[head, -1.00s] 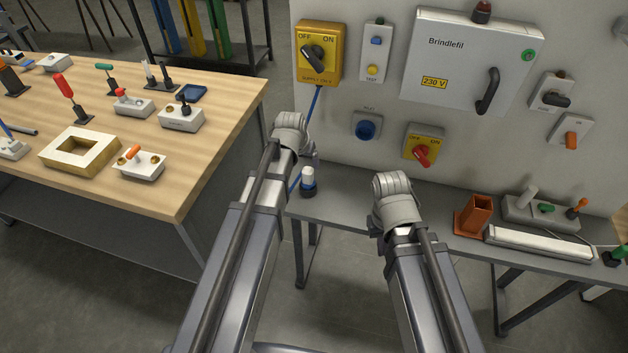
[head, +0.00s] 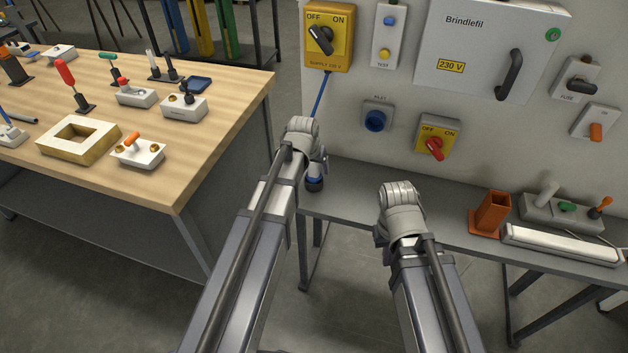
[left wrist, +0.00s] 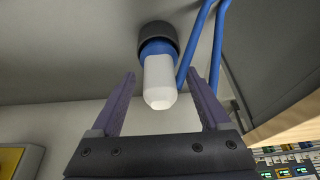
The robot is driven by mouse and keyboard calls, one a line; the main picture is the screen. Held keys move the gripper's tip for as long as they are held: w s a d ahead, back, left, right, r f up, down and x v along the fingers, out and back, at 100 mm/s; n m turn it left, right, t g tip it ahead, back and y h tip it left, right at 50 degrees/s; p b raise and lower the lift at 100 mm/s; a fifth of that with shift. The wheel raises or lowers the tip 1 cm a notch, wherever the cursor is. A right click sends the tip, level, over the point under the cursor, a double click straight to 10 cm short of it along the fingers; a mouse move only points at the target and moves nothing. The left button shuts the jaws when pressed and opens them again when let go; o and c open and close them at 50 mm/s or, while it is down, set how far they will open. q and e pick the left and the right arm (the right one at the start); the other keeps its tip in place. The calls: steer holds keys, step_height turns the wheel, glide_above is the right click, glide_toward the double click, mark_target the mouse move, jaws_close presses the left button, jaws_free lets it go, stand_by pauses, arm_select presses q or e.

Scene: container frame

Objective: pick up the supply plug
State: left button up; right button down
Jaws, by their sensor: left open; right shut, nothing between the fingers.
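The supply plug (left wrist: 159,78) has a white body, a blue collar and a black end. In the left wrist view it is between the two fingers of my left gripper (left wrist: 160,76), which is open, with a gap visible on both sides. In the head view only the plug's dark and blue lower part (head: 314,184) shows on the grey bench, below my left gripper (head: 322,165); its upper part is hidden. The blue cable (head: 321,97) hangs from the yellow supply switch box (head: 328,37). My right arm's wrist shows over the bench, but its fingers are hidden.
The grey bench (head: 350,181) runs along the panel wall. A blue inlet (head: 376,120) and a yellow box with a red switch (head: 436,138) are on the wall. An orange holder (head: 491,214) stands to the right. The wooden table (head: 205,135) is at left.

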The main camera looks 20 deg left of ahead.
arm_select(q)
steer(key=shift+f, duration=0.1)
jaws_close()
stand_by(0.7)
stand_by(0.7)
